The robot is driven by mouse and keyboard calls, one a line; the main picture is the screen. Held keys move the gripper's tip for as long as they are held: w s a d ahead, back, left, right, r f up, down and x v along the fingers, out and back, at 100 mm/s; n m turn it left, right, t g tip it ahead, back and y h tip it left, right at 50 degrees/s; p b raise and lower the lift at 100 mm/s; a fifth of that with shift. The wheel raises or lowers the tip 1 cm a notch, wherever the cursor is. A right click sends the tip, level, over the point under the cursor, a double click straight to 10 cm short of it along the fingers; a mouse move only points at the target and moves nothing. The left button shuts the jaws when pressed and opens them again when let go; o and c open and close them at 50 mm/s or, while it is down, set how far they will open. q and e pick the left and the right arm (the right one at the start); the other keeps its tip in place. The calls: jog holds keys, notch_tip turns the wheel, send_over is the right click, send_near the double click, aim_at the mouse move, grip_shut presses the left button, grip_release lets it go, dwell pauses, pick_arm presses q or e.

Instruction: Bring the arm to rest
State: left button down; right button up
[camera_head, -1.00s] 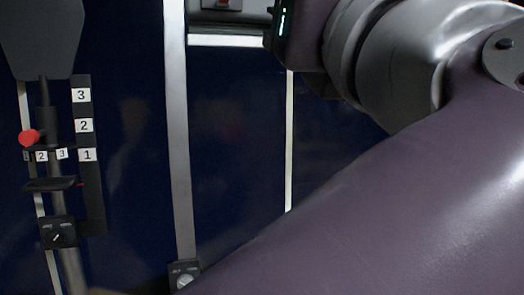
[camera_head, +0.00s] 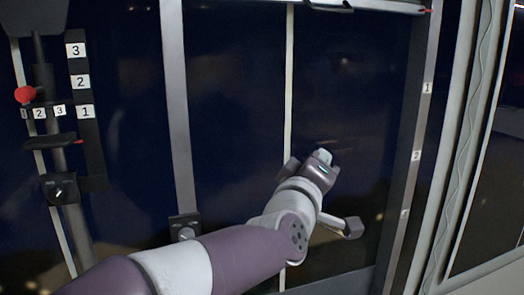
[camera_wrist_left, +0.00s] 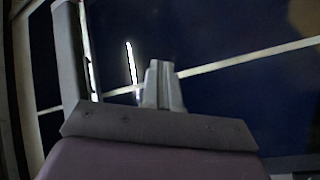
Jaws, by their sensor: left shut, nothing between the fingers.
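My left arm (camera_head: 230,258) comes in from the lower left of the head view and reaches up and to the right in front of the dark blue panel. My left gripper (camera_head: 323,157) is at its far end, near the middle of the view, with no object seen in it. In the left wrist view the fingers of my left gripper (camera_wrist_left: 162,84) are together and empty. My right gripper is not in view.
A stand with a red knob (camera_head: 25,95) and numbered labels is at the left. A dial box (camera_head: 185,228) sits on the metal strip (camera_head: 176,110), close above my arm. A numbered rail (camera_head: 416,155) and pale frame (camera_head: 457,150) are at the right.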

pick_arm(q)
jog(key=a+f+m+g+y, duration=0.1)
jog(key=a+f+g+y, duration=0.1)
jog(key=a+f, duration=0.45)
jog(key=s+a+f+m+g+y, duration=0.1)
jog(key=a+f+m+g, duration=0.15)
jog(key=f, duration=0.75)
jog(key=a+f+m+g+y, duration=0.1)
jog(key=a+f+g+y, duration=0.15)
jog(key=a+f, duration=0.4)
jog(key=s+a+f+m+g+y, duration=0.1)
jog(key=s+a+f+g, duration=0.3)
jog(key=s+f, duration=0.5)
jog(key=s+a+f+m+g+y, duration=0.1)
jog(key=s+a+f+g, duration=0.4)
jog(key=s+a+f, duration=0.3)
jog(key=s+a, duration=0.1)
jog(key=s, duration=0.2)
jog(key=shift+s+f+g+y, duration=0.15)
jog(key=shift+f+g+y, duration=0.15)
jog(key=shift+f+y, duration=0.1)
